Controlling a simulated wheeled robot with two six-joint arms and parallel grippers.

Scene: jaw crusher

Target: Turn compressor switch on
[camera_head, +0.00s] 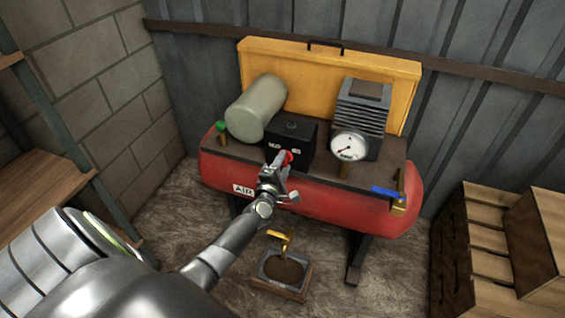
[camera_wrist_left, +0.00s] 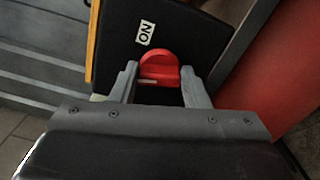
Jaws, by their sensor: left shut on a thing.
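The compressor switch is a red rotary knob (camera_head: 288,157) on the front of a black box (camera_head: 291,137) on top of the red air compressor (camera_head: 350,202). In the head view my left gripper (camera_head: 283,163) reaches the box front and partly covers the knob. In the left wrist view the red knob (camera_wrist_left: 158,66) sits between the two grey fingers of my left gripper (camera_wrist_left: 161,77), which is shut on it. A white "ON" label (camera_wrist_left: 146,33) shows on the black face beside the knob. My right gripper is not in view.
A grey-green cylinder (camera_head: 255,107) and a motor with a round gauge (camera_head: 349,145) flank the black box. A yellow panel (camera_head: 250,62) stands behind. Wooden crates (camera_head: 490,240) are at right, a wooden shelf (camera_head: 45,190) at left. A low tray (camera_head: 284,285) lies on the floor.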

